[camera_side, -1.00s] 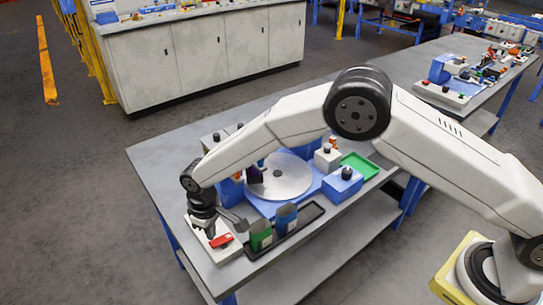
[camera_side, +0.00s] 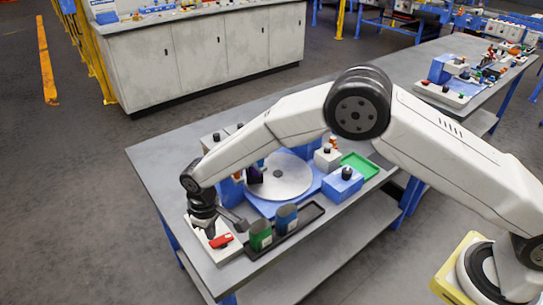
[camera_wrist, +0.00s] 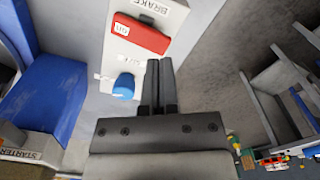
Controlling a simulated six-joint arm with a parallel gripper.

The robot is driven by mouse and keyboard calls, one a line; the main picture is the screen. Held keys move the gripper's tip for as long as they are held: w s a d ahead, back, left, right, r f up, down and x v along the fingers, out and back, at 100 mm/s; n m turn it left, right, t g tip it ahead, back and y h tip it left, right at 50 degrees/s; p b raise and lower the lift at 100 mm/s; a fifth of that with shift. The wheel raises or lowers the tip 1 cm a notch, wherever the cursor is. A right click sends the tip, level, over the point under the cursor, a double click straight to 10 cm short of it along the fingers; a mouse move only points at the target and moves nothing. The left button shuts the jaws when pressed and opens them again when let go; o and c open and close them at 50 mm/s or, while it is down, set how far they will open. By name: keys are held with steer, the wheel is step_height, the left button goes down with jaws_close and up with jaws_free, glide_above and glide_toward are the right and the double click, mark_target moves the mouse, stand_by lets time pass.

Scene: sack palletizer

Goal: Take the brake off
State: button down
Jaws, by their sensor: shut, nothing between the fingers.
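The brake box (camera_wrist: 165,15) is a pale panel labelled BRAKE, at the top of the wrist view. It also shows at the near-left table corner in the side view (camera_side: 227,253). A red switch piece (camera_wrist: 145,38) marked "ON" sits on it, and also shows in the side view (camera_side: 221,241). A blue round knob or lamp (camera_wrist: 124,85) is below the red piece. My gripper (camera_wrist: 160,64) is shut and empty. Its fingertips are just below the red piece and right of the blue knob in the wrist view; I cannot tell whether they touch the panel.
In the side view, a grey turntable (camera_side: 290,180) sits behind the brake box. A green container (camera_side: 260,236) and a blue container (camera_side: 287,219) stand in a dark tray (camera_side: 310,213) to its right.

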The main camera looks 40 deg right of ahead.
mark_target(213, 243)
steer(key=shift+f, duration=0.15)
steer(key=shift+f, duration=1.35)
stand_by(0.3)
steer(key=shift+r, duration=3.55)
